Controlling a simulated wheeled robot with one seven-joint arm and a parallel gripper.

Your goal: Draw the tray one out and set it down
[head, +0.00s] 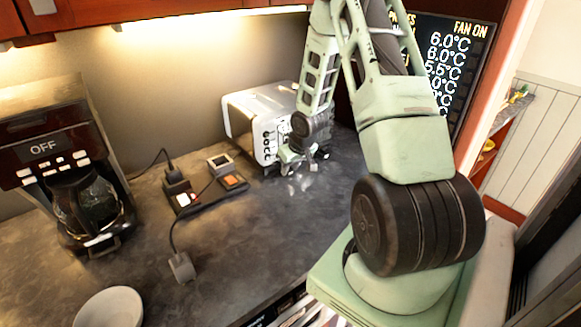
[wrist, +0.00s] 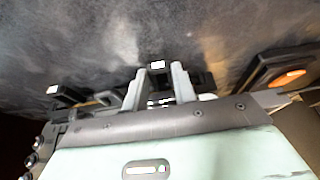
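A silver toaster-like appliance (head: 258,122) with dark knobs on its front stands at the back of the counter. My gripper (head: 303,160) is low in front of its right part, close to the counter. In the wrist view my gripper (wrist: 160,82) shows two pale fingers spread apart, with a gap between them. Dark parts with a small white patch lie by the fingertips; I cannot tell whether they are touched or what they belong to. No tray can be clearly made out; my arm hides part of the appliance's front.
A coffee maker (head: 62,165) stands at the left. Small dark devices (head: 205,188) with an orange-lit pad and a cable lie left of my gripper. A plug (head: 181,266) and a white plate (head: 108,309) are nearer. The middle of the counter (head: 270,235) is clear.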

